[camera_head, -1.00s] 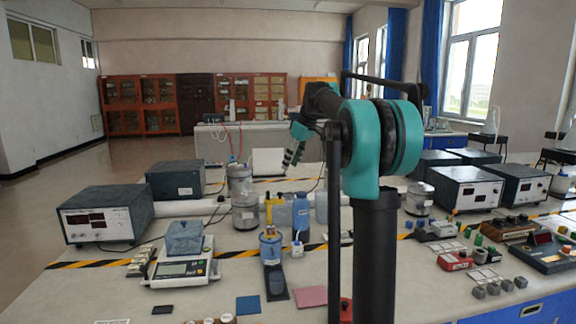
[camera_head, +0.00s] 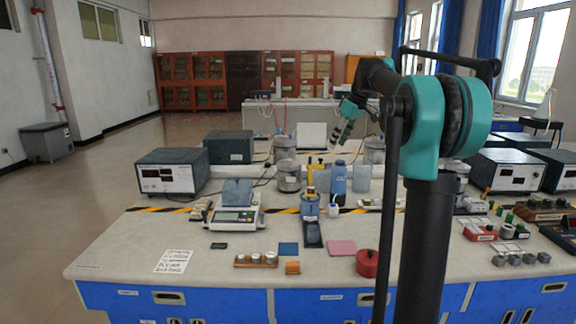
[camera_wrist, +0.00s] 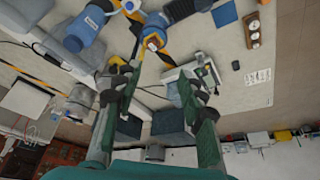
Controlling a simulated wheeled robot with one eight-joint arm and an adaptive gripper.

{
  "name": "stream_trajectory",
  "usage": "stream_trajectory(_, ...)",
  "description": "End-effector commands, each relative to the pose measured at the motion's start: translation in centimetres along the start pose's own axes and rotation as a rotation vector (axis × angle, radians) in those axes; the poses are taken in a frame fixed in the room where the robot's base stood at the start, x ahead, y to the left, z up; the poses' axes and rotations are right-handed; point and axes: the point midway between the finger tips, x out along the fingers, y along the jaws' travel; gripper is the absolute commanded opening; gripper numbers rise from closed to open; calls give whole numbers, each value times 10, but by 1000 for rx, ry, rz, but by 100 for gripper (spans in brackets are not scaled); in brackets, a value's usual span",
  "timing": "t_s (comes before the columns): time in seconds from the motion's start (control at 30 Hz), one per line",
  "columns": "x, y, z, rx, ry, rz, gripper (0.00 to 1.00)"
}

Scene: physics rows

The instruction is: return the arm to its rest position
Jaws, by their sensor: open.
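My arm rises at the right of the head view, with a teal shoulder joint (camera_head: 440,120) on a black column. The forearm reaches forward over the bench. My gripper (camera_head: 339,132) is small at its far end, raised above the bench and partly dark against the background. In the wrist view my gripper (camera_wrist: 156,78) shows two green-and-grey fingers spread wide apart. Nothing is held between them. Bench items show beyond the fingers, including a blue bottle (camera_wrist: 85,30) and a balance (camera_wrist: 195,80).
The bench (camera_head: 130,245) holds a balance (camera_head: 236,218), a blue bottle (camera_head: 338,178), a grey instrument box (camera_head: 172,172), a red round container (camera_head: 367,263), a pink pad (camera_head: 342,247) and more instruments at right. Open floor (camera_head: 60,215) lies to the left.

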Motion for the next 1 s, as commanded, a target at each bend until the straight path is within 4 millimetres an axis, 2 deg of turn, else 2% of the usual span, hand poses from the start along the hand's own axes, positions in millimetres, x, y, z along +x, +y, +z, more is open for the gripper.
stream_trajectory(0.07, 0, 0, 0, 0, 0, 0, 40)
stream_trajectory(0.37, 22, -17, 25, 68, -14, 23, 40)
stream_trajectory(0.47, 32, -25, 38, 99, -19, 33, 40)
stream_trajectory(0.67, 60, -50, 76, 185, -32, 64, 40)
stream_trajectory(0.77, 79, -69, 104, 244, -38, 87, 40)
stream_trajectory(0.87, 105, -98, 145, 321, -45, 117, 40)
stream_trajectory(1.0, 146, -147, 218, 451, -47, 171, 40)
